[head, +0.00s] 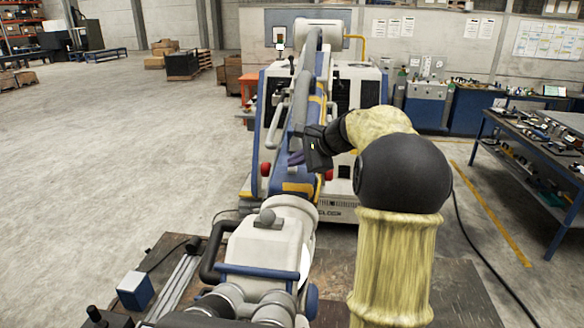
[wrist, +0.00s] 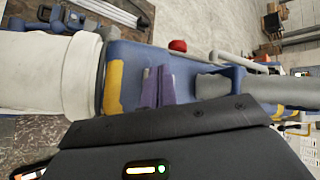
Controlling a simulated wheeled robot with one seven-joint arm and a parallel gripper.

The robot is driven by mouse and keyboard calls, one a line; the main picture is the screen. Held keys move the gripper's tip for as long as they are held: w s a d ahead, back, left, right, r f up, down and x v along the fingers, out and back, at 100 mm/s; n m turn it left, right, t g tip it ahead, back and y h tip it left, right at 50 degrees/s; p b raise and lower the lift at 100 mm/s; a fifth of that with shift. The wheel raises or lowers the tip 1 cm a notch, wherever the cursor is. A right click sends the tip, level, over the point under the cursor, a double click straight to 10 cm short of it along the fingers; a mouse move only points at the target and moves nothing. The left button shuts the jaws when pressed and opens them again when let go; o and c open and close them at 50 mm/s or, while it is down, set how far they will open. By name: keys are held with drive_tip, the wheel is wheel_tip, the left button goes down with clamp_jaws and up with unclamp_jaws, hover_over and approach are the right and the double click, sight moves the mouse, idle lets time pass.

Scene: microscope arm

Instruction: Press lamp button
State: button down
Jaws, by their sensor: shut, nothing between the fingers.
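The microscope arm is blue and white, with a white jointed head (head: 262,245) low in the head view and a blue arm section (head: 322,75) rising behind it. In the wrist view its blue body (wrist: 130,65) lies just beyond my fingers, beside a white sleeve (wrist: 45,75). My gripper (head: 296,158) is beside the blue arm section; its purple fingers (wrist: 158,86) are shut and empty. I cannot tell whether they touch the body. Red knobs (head: 265,169) show on the machine, one also in the wrist view (wrist: 178,45). I cannot identify a lamp button.
The machine's cabinet (head: 356,85) stands behind the arm. A tool-covered workbench (head: 530,165) is at the right. A small blue and white box (head: 135,290) is at the lower left. The grey floor at the left is open.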

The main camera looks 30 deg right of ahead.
wheel_tip(320, 180, up, 6)
drive_tip(key=s+p, duration=0.1)
drive_tip(key=p, duration=0.3)
drive_tip(key=shift+s+a, duration=0.15)
drive_tip(key=shift+a, duration=0.3)
drive_tip(key=shift+d+f, duration=0.1)
drive_tip(key=shift+f, duration=0.05)
